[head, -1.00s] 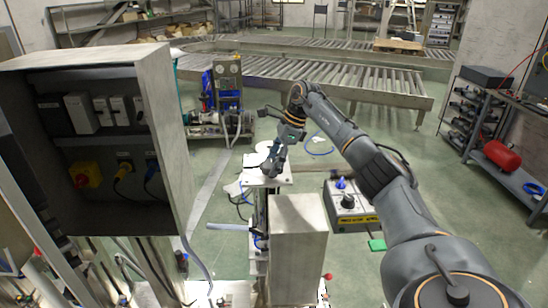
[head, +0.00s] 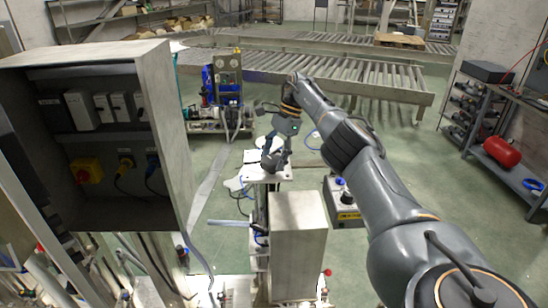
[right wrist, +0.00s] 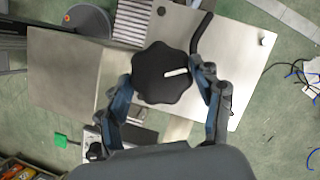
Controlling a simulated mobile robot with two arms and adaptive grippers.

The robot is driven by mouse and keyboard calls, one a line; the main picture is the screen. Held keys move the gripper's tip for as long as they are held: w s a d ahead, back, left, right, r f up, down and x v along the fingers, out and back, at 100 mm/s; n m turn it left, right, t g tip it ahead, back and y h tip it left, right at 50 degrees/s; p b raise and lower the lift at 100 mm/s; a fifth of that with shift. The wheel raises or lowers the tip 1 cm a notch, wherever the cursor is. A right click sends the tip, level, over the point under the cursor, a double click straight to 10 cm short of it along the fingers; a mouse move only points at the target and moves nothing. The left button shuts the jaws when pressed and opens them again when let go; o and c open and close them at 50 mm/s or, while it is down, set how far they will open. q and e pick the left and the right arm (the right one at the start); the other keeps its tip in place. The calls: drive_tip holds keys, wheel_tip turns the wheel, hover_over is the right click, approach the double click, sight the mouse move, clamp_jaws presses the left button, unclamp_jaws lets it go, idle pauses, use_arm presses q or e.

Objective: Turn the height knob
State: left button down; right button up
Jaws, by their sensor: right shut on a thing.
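The height knob (right wrist: 160,74) is a black, lobed hand knob with a white mark pointing right in the right wrist view. In the head view the knob (head: 269,162) is small and dark, on top of a white plate (head: 253,176). My right gripper (right wrist: 164,82) has a finger on each side of the knob and is shut on it. In the head view my right gripper (head: 276,153) comes down onto the plate from above, partly covering the knob. My left gripper does not show.
An open electrical cabinet (head: 158,60) stands at the left. A tall metal box (head: 297,250) stands in front of the plate. A control box (head: 345,212) sits on the floor to the right. A roller conveyor (head: 345,85) runs behind.

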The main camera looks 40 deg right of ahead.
idle(0.3)
drive_tip(key=o, duration=1.1)
drive_tip(key=shift+o, duration=0.2)
